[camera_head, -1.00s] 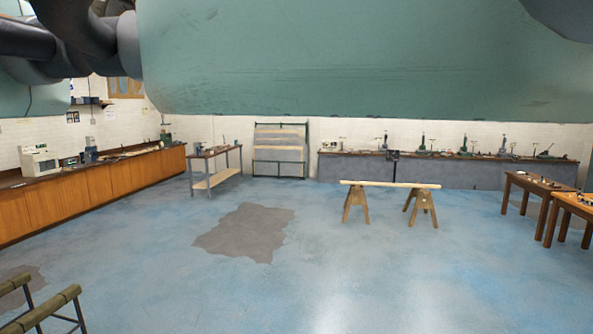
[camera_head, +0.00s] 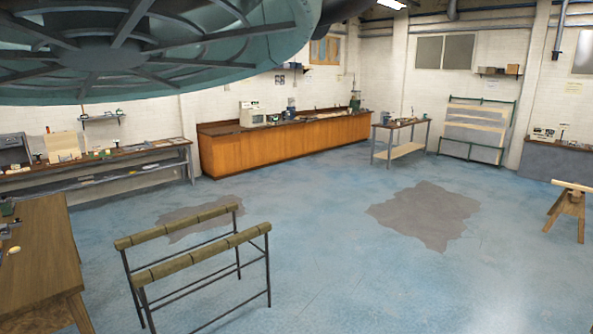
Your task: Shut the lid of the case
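I cannot make out a case for certain. On the grey workbench (camera_head: 150,155) along the left wall stands a small pale box-like thing (camera_head: 63,144) with an upright back part; it may be an open case, but it is too small to tell. A dark grey box-like thing (camera_head: 14,150) stands left of it at the picture edge. My gripper is not in view.
A padded two-rail stand (camera_head: 195,255) is in front, with a wooden table (camera_head: 40,262) at left. Long wooden cabinets (camera_head: 285,143) line the wall. A large teal round structure (camera_head: 130,45) hangs overhead. The blue floor right of the stand is clear.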

